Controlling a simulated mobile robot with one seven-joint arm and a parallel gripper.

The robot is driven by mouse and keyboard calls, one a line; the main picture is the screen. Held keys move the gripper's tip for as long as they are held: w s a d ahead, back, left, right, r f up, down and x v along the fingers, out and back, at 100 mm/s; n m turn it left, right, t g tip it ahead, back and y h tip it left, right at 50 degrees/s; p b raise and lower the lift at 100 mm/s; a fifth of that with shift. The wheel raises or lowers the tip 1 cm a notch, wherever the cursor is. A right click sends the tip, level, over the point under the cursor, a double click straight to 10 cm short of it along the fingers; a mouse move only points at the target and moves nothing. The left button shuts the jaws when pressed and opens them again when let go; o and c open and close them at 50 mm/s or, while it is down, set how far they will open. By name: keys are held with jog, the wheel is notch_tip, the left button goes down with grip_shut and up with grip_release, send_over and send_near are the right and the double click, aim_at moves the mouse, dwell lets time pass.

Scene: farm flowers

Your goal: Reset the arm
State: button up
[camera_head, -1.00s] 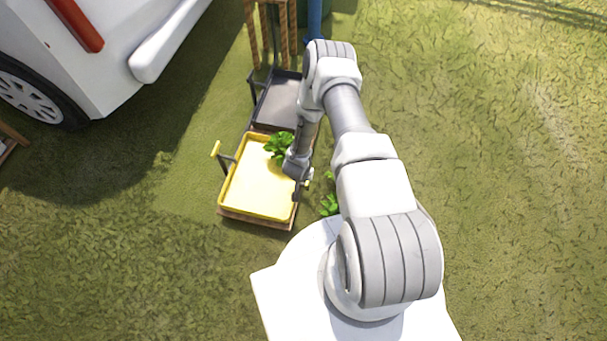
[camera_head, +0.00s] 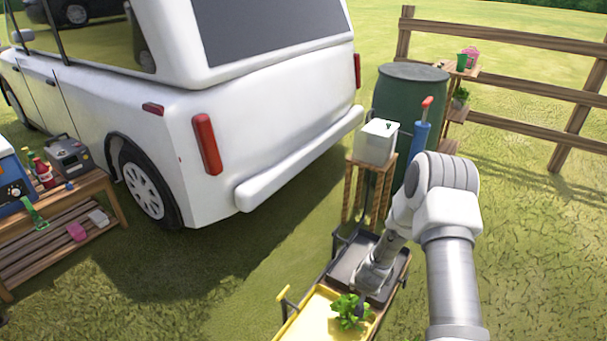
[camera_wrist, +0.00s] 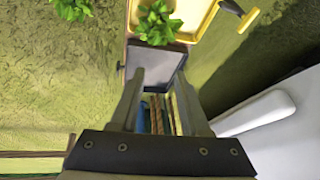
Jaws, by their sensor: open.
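My gripper (camera_wrist: 158,78) is open, with nothing between its fingers in the wrist view. In the head view my gripper (camera_head: 360,300) hangs over the trays, and its fingertips are hard to make out. A leafy green plant (camera_head: 349,307) lies in the yellow tray (camera_head: 308,318); it also shows in the wrist view (camera_wrist: 158,25), beyond the fingers. The dark grey tray (camera_head: 346,260) adjoins the yellow one and is partly hidden by my arm. A second green plant (camera_wrist: 72,8) is on the grass beside the trays in the wrist view.
A white van (camera_head: 275,110) stands at the left behind the trays. A white box (camera_head: 376,143) on a wooden stand, a blue pump (camera_head: 420,142) and a green barrel (camera_head: 400,88) stand just behind. A wooden shelf (camera_head: 65,225) is at far left. Open grass lies right.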

jog(key=s+a+r+n+y, duration=0.1)
jog(key=s+a+r+n, duration=0.1)
jog(key=r, duration=1.3)
jog(key=s+a+r+n+y, duration=0.1)
jog(key=s+a+r, duration=0.1)
jog(key=r, duration=1.4)
jog(key=s+r+n, duration=0.1)
jog(key=s+r, duration=0.4)
jog(key=s, duration=0.4)
jog(key=s+r+h, duration=0.1)
jog(key=s+r, duration=0.4)
jog(key=s, duration=0.3)
jog(key=s+r+n, duration=0.1)
jog(key=s+r, duration=0.4)
jog(key=s, duration=0.4)
notch_tip(320, 180, up, 20)
jog(key=p, duration=2)
jog(key=shift+d, duration=0.3)
jog(key=shift+f, duration=0.1)
